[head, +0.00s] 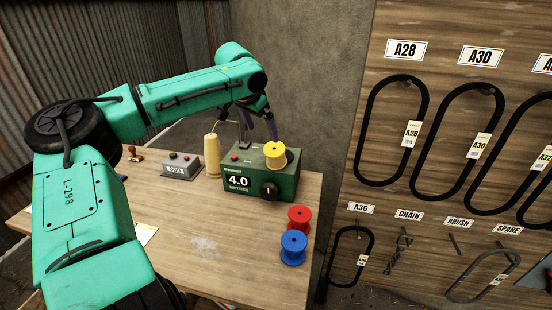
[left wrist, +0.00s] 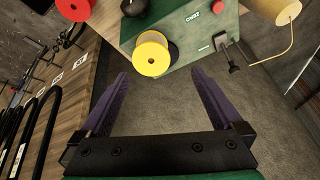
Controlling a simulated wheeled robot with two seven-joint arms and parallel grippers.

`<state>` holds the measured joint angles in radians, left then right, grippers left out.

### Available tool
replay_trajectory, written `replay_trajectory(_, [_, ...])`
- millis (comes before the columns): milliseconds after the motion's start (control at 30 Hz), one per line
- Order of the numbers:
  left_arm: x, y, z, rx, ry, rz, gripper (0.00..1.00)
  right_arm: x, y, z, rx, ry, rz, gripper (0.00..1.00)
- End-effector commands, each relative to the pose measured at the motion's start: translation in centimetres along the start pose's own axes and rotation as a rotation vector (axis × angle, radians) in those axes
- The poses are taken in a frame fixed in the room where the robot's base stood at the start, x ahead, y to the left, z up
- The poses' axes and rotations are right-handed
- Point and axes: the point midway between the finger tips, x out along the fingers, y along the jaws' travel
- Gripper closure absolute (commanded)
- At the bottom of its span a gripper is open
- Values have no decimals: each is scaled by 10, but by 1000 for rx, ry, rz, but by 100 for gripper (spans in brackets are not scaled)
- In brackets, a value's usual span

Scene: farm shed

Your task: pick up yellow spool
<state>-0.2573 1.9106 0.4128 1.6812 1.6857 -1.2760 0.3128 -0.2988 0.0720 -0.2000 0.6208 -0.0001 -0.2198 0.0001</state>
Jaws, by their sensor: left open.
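The yellow spool (head: 274,154) sits on top of the green box (head: 262,184) with a black knob and a 4.0 display. In the left wrist view the yellow spool (left wrist: 151,54) lies ahead of the fingers, near the top centre, apart from them. My left gripper (head: 258,128) is just behind and above the spool, its purple fingers partly hidden by the arm. The left wrist view shows the left gripper (left wrist: 160,95) open, with nothing between its fingers. My right gripper is not in view.
A red spool (head: 299,217) and a blue spool (head: 293,248) stand at the table's right edge. A tan cone (head: 212,155) and a grey box (head: 180,166) stand left of the green box. A wooden board (head: 450,120) with hanging belts is at right. The table's front middle (head: 220,260) is mostly clear.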

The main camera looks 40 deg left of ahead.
Motion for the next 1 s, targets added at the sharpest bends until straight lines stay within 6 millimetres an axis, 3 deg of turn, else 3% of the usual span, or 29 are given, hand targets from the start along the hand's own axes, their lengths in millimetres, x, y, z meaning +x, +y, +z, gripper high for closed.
replay_trajectory(167, [-8,21,-4,14,-52,13,0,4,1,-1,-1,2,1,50])
replay_trajectory(500, [68,22,-1,14,-54,13,0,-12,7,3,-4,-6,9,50])
replay_trajectory(800, [110,19,1,16,-53,12,0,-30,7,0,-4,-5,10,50])
replay_trajectory(1000, [132,20,2,15,-47,14,0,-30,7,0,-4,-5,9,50])
